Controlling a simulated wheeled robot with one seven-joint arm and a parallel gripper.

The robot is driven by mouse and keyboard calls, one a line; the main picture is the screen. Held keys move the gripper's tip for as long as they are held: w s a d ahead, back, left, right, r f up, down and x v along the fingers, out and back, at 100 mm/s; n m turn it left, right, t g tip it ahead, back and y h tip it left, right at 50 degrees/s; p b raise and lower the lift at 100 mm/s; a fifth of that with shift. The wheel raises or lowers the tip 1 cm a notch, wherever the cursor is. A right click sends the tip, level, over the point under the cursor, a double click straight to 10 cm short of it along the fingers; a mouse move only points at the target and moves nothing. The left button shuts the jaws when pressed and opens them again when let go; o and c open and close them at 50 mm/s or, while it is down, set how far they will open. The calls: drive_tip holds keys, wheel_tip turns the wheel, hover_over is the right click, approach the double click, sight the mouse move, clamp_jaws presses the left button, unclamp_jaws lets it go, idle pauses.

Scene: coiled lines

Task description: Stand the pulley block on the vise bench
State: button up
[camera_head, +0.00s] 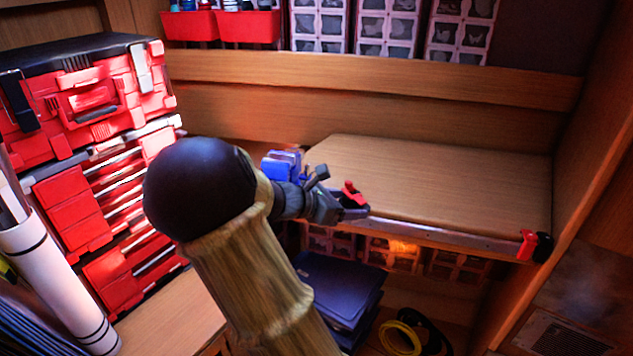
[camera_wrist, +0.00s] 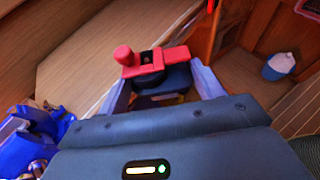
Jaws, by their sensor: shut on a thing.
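The vise bench (camera_head: 430,180) is a wooden top with a metal bar along its front edge, and it also shows in the wrist view (camera_wrist: 95,50). A blue vise (camera_head: 283,165) is at its left end and shows at the left of the wrist view (camera_wrist: 40,122). My gripper (camera_head: 348,207) is at the bench's front left edge, shut on a dark pulley block (camera_wrist: 178,77) between its bluish fingers. A red piece with a round knob lies across the fingertips; I cannot tell whether it belongs to the block. The block's underside is hidden.
The bench top is bare. A red and black clamp end (camera_head: 527,243) is at its front right corner. Red tool cases (camera_head: 90,100) stand left, and dark folded stuff (camera_head: 340,290) lies below. A wooden wall closes the right side.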

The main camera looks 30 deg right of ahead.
drive_tip(key=s+f+m+g+b, duration=0.2)
drive_tip(key=s+f, duration=0.1)
drive_tip(key=s, duration=0.6)
drive_tip(key=shift+a, duration=0.4)
